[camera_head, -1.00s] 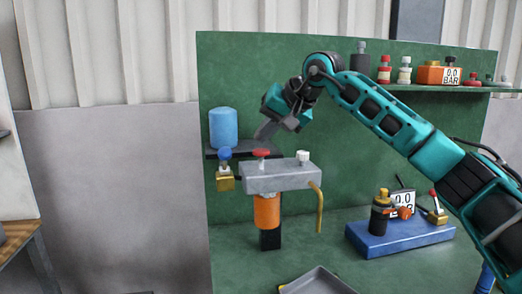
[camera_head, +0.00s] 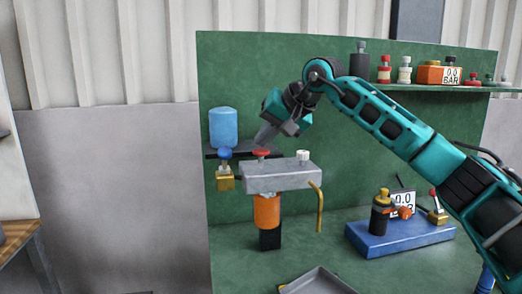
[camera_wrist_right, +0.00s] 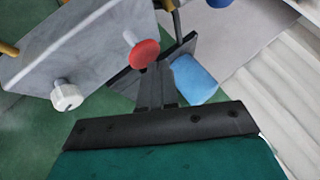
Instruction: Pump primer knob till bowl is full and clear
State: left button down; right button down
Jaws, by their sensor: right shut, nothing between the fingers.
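A grey filter head (camera_head: 282,178) is mounted on the green panel, with a red knob (camera_head: 261,153) and a white knob (camera_head: 303,156) on top. I cannot tell which is the primer knob. An orange bowl (camera_head: 267,211) hangs beneath it; I cannot make out its fill level or clarity. My right gripper (camera_head: 262,143) is shut and empty, its tips just above the red knob. In the right wrist view the fingertips (camera_wrist_right: 153,68) are close by the red knob (camera_wrist_right: 144,54); contact is unclear. The white knob (camera_wrist_right: 66,96) is apart. My left gripper is not in view.
A blue canister (camera_head: 223,127) stands on a small shelf left of the head, above a brass valve with a blue knob (camera_head: 225,154). A yellow pipe (camera_head: 319,208) bends down at right. A grey tray (camera_head: 318,281) and a blue base (camera_head: 400,235) with fittings lie lower.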

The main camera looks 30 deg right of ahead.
aim_at(265, 150)
jog(key=shift+f+b, duration=0.5)
jog(key=shift+f, duration=0.45)
dwell(0.5)
dwell(0.3)
jog(key=shift+r+p, duration=0.35)
jog(key=shift+p, duration=0.05)
jog(key=shift+r+p, duration=1)
jog(key=shift+r, duration=0.1)
jog(key=shift+r+p, duration=0.55)
jog(key=shift+r, duration=2)
